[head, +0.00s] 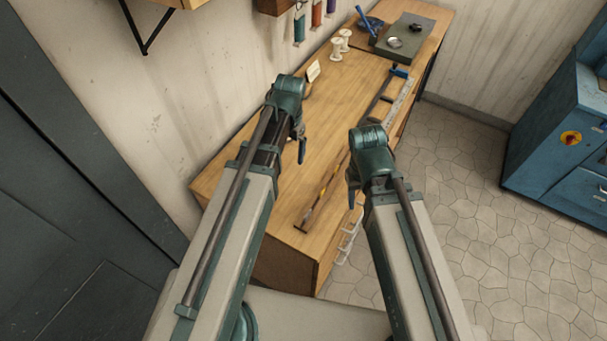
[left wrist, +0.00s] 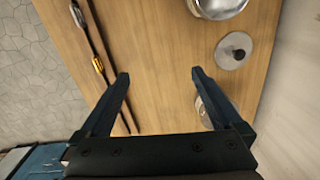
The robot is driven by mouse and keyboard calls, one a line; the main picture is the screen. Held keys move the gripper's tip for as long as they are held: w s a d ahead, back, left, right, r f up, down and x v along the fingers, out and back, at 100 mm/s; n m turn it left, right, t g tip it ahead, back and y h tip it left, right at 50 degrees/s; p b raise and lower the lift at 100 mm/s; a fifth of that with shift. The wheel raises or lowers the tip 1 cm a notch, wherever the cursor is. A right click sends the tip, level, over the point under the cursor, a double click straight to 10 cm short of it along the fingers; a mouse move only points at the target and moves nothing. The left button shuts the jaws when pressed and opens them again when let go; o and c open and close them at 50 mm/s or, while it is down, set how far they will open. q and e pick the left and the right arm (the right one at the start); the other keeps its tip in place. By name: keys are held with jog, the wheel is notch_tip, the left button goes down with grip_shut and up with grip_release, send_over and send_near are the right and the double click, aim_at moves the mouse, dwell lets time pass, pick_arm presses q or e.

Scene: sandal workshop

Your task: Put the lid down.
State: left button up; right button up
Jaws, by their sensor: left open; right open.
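In the left wrist view a round silver lid (left wrist: 233,51) with a dark knob lies on the wooden bench, right of my left gripper's fingers and apart from them. A shiny metal vessel (left wrist: 217,6), cut off by the frame, stands close beside it. My left gripper (left wrist: 160,75) is open, with only bare bench top between its fingertips. In the head view my left gripper (head: 301,148) is over the bench, and I cannot make out the lid there. My right gripper (head: 353,192) is open and empty near the bench's right edge.
A long bar clamp (head: 345,160) lies along the bench (head: 325,110), beside a steel ruler (head: 400,100). A round object (left wrist: 203,112) is partly hidden by my left finger. A blue cabinet (head: 550,140) stands right.

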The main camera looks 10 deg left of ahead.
pick_arm(q)
jog(key=s+d+n, duration=0.1)
jog(key=s+d, duration=0.9)
jog(key=s, duration=0.3)
jog(key=shift+d, duration=0.1)
notch_tip(320, 180, down, 6)
jog(key=b, duration=0.6)
jog(key=shift+r, duration=0.25)
